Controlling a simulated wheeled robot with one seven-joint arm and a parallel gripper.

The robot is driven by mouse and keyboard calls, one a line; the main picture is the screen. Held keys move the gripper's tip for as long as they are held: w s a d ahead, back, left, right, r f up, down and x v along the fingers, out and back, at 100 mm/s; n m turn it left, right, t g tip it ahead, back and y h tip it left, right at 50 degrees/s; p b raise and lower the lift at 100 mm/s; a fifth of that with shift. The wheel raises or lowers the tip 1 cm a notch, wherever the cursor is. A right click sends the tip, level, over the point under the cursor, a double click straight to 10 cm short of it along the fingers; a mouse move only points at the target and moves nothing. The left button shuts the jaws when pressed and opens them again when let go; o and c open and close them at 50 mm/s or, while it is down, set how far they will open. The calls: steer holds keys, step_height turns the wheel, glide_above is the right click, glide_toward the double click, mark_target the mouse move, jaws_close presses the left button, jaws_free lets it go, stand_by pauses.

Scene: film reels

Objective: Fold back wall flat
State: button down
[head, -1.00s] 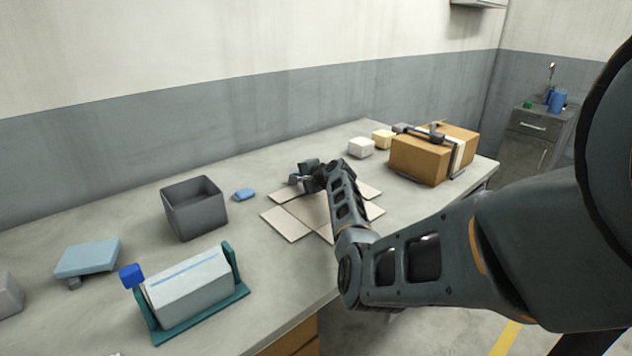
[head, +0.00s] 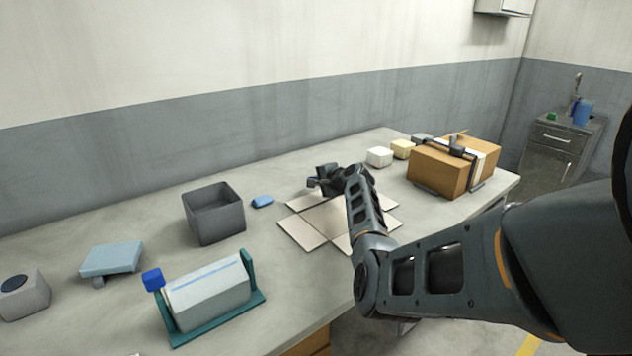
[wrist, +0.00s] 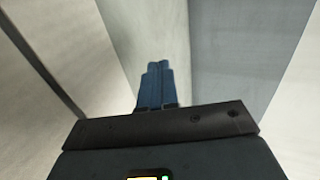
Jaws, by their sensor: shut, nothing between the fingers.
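A pale cardboard sheet (head: 322,217), an unfolded box with its panels spread out, lies on the table in the head view. Its panels look flat, but my arm covers part of it, including most of its far side. My gripper (head: 311,183) is over the far edge of the sheet. In the wrist view its blue fingers (wrist: 155,85) are together with nothing between them. I cannot tell whether the fingers touch the cardboard.
A grey open bin (head: 214,213) and a blue block (head: 262,201) stand left of the sheet. A brown box (head: 437,170) with a dark clamp is on the right, near small white (head: 379,157) and yellow blocks.

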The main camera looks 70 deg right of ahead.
mark_target(314, 192)
step_height(314, 192, up, 14)
steer(key=p, duration=0.1)
steer(key=shift+w+d+f, duration=0.2)
steer(key=shift+w, duration=0.05)
